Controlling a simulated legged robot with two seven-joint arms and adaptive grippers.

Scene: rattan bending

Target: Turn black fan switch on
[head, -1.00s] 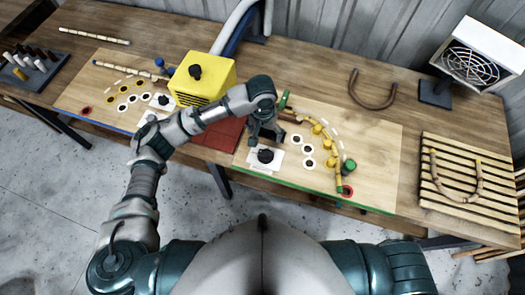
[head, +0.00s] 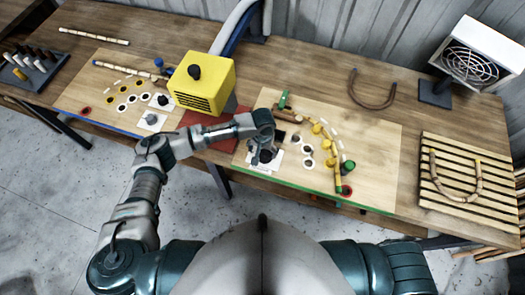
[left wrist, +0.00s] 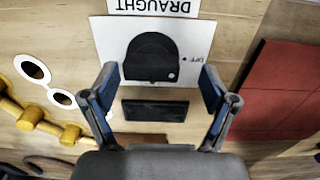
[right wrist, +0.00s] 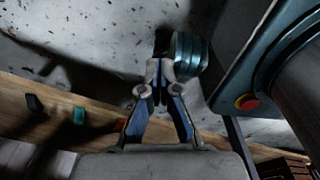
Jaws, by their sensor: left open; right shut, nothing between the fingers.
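The black fan switch (left wrist: 152,58) is a round black knob on a white plate (left wrist: 108,38). In the left wrist view an "OFF" mark shows beside it and "DRAUGHT" is printed on a label above. My left gripper (left wrist: 157,88) is open, with its two fingers apart on either side of the knob's lower part. I cannot tell whether they touch it. In the head view my left gripper (head: 262,152) is over the plate and mostly hides the knob. My right gripper (right wrist: 160,78) is shut and empty in the right wrist view, away from the switch.
The white fan (head: 470,65) stands at the back right. A yellow box (head: 205,85) stands left of my left gripper. Yellow pegs (head: 322,143) hold a curved rod on the board. A slatted rack (head: 470,200) lies at the right.

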